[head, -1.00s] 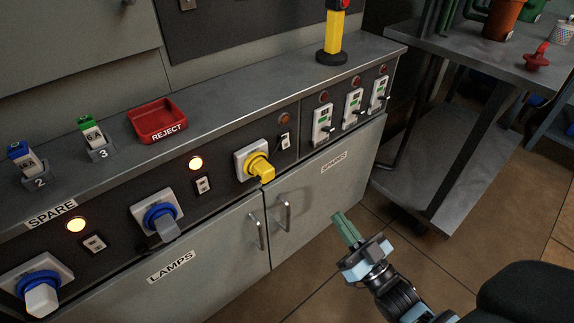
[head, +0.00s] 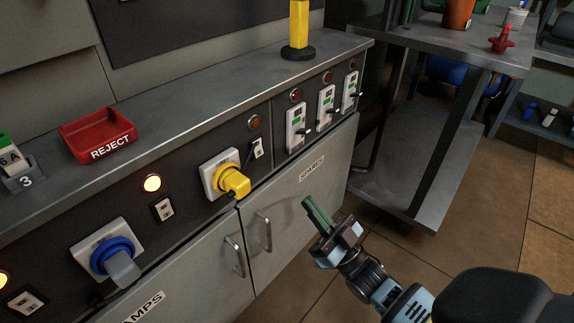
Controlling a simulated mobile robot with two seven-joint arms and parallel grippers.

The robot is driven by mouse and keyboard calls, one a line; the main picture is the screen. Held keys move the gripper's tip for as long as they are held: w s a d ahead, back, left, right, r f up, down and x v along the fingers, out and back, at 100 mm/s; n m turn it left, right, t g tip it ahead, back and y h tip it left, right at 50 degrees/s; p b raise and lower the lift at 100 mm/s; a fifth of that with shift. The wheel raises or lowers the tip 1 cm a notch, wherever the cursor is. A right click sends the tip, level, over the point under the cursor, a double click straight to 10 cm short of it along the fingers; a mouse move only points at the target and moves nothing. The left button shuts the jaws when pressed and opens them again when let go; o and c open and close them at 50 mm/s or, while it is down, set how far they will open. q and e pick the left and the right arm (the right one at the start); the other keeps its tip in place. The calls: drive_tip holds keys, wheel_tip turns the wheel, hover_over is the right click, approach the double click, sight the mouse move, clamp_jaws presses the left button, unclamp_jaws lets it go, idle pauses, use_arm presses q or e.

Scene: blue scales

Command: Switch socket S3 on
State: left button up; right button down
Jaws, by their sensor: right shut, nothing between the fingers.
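No S3 label is readable. The yellow socket with its yellow plug (head: 236,181) sits on the dark front panel. A small white rocker switch (head: 257,149) is to its upper right, with an unlit dark red lamp (head: 254,121) above it. Which way the rocker is tipped is too small to tell. A blue socket (head: 113,244) is further left, with its own switch (head: 163,208) and a lit lamp (head: 152,183). My right gripper (head: 309,203) is shut and empty, its green fingers in front of the cabinet doors, below and right of the rocker. My left gripper is not in view.
Several breaker units (head: 326,104) with protruding dark levers are right of the switch. Door handles (head: 262,231) stick out below the socket. A red REJECT tray (head: 97,136) and a yellow post (head: 299,28) stand on the ledge. A metal table (head: 450,52) is at right.

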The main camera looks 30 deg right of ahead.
drive_tip(key=b, duration=0.1)
approach(259, 149)
wheel_tip(259, 149, up, 4)
drive_tip(key=shift+w+a+f+b, duration=0.1)
drive_tip(key=shift+w+a+b, duration=0.15)
drive_tip(key=shift+w, duration=0.5)
drive_tip(key=shift+w+a+f+b, duration=0.15)
drive_tip(key=shift+w+b, duration=0.15)
drive_tip(key=shift+w, duration=0.4)
drive_tip(key=shift+w+a+r+b, duration=0.1)
drive_tip(key=shift+w+a+b, duration=0.15)
drive_tip(key=shift+w, duration=0.5)
